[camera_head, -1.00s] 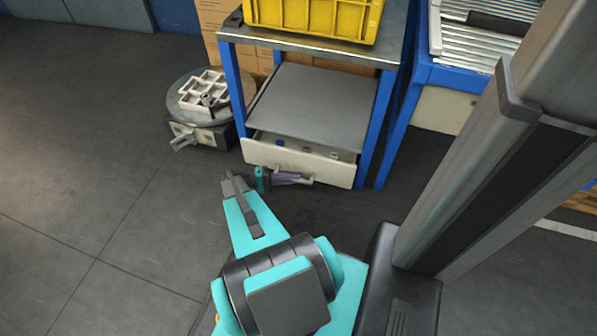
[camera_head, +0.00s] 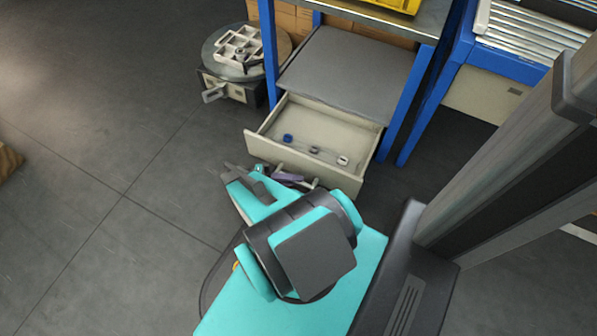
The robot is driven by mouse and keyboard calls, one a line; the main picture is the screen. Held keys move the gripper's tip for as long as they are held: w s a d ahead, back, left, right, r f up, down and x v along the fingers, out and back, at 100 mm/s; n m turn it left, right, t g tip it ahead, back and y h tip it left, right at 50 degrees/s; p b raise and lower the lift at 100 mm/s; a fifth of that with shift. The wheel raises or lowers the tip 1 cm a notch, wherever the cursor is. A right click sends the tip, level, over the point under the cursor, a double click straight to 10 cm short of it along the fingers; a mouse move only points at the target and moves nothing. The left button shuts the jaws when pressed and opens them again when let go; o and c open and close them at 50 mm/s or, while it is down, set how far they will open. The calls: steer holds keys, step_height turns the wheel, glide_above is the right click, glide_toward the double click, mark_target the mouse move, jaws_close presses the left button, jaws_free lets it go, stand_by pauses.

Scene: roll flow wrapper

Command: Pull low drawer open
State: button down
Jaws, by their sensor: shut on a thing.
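The low drawer (camera_head: 316,113) is cream-coloured and sits under the grey shelf of a blue-legged table. It stands well out, and its inside shows several small things, among them a blue one (camera_head: 288,137) and a white one (camera_head: 342,160). My gripper (camera_head: 287,178) is at the drawer's front face, shut on the drawer handle (camera_head: 312,184). My teal and black arm hides part of the front and the handle.
A yellow crate (camera_head: 392,5) stands on the table top. A round grey turntable (camera_head: 240,52) with a white gridded piece is left of the table. A blue-framed roller conveyor (camera_head: 530,40) is on the right. The floor at left is mostly clear.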

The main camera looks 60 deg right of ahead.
steer(key=shift+a, duration=0.35)
steer(key=c, duration=1.8)
jaws_free()
steer(key=shift+o, duration=0.2)
